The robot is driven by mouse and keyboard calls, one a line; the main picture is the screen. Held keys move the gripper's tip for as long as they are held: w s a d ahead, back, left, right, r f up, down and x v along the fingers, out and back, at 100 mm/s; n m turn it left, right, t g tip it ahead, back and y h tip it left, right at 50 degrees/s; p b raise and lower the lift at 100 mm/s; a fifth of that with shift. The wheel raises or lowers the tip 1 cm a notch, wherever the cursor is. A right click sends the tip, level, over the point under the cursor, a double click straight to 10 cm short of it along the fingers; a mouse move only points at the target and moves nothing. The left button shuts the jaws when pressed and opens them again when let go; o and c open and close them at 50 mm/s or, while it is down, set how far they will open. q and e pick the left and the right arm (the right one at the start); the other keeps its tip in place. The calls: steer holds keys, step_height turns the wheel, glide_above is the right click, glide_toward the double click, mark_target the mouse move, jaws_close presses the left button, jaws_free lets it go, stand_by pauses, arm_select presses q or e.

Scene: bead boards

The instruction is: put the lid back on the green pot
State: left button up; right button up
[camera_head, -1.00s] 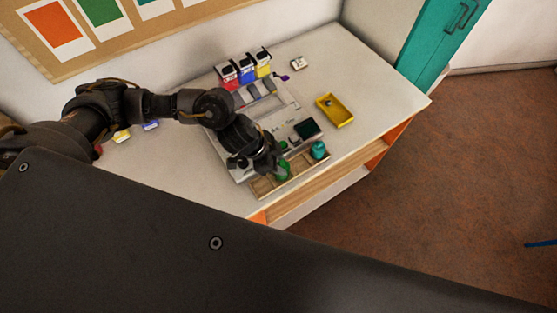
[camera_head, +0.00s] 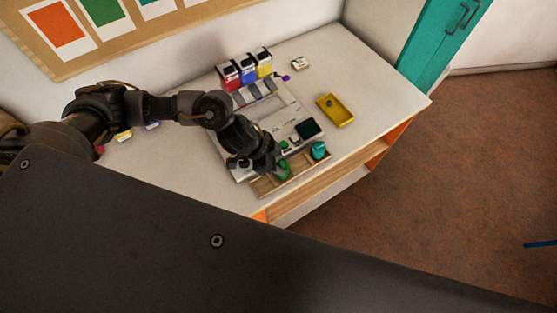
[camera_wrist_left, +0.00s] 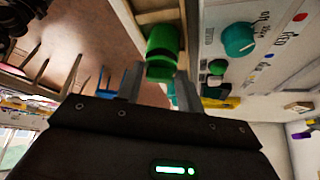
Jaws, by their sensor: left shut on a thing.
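The green pot (camera_head: 283,171) sits in the wooden tray at the front of the board, partly hidden by my left gripper (camera_head: 271,163). In the left wrist view the pot (camera_wrist_left: 160,38) shows beyond the fingertips. My left gripper (camera_wrist_left: 158,84) is shut on a green piece (camera_wrist_left: 160,71), which looks like the lid. A dark line separates this piece from the pot; I cannot tell whether they touch. My right gripper is not in view.
A teal pot (camera_head: 319,150) stands in the tray (camera_head: 299,174) to the right. The grey board (camera_head: 291,116) with a dark screen lies behind. A yellow tray (camera_head: 336,110) is at right. Red, blue and yellow containers (camera_head: 247,71) stand at the back. The table's right end is clear.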

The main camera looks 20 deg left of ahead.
arm_select(q)
steer(key=shift+r+p, duration=0.1)
steer(key=shift+p, duration=0.3)
stand_by(0.3)
steer(key=shift+f, duration=0.25)
stand_by(1.0)
steer(key=shift+p, duration=0.6)
stand_by(0.4)
steer(key=o, duration=1.1)
steer(key=shift+o, duration=0.4)
steer(key=o, duration=0.4)
steer(key=shift+r, duration=0.1)
